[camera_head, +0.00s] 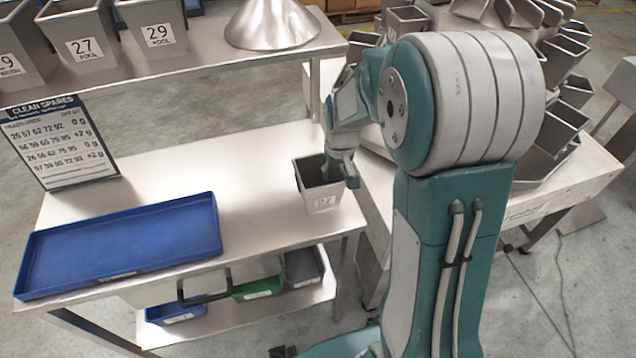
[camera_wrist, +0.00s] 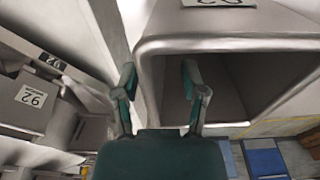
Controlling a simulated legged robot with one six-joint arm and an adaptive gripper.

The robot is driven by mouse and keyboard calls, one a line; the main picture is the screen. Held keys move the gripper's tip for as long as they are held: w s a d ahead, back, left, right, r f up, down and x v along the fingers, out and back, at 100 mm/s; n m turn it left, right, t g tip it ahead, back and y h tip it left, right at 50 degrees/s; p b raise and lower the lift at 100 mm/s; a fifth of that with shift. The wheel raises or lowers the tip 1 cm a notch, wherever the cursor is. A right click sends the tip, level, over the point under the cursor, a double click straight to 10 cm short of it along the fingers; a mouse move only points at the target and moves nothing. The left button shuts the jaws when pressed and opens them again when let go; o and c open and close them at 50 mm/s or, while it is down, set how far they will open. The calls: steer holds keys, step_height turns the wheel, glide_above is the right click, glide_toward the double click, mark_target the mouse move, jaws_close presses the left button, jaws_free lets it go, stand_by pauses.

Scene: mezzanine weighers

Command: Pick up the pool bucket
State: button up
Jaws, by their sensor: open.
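A grey metal bucket (camera_head: 321,200) with a small number label stands upright on the right end of the steel table; its label is too small to read surely. In the wrist view the bucket (camera_wrist: 232,48) fills the upper right, its open mouth facing me. My gripper (camera_head: 340,168) is at its rim. In the wrist view my gripper (camera_wrist: 161,88) is open, with one finger over the bucket's mouth and the other outside its left wall. The rim lies between the fingers; I cannot tell whether they touch it.
A blue tray (camera_head: 120,245) lies on the table's left, with clear tabletop between. A shelf above holds buckets labelled 27 (camera_head: 85,48) and 29 (camera_head: 158,35) and a metal cone (camera_head: 272,22). A sign (camera_head: 60,140) stands at left. More buckets (camera_head: 560,125) crowd the right.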

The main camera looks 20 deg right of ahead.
steer(key=shift+d+f, duration=0.15)
steer(key=shift+d, duration=0.05)
jaws_close()
steer(key=shift+a, duration=0.1)
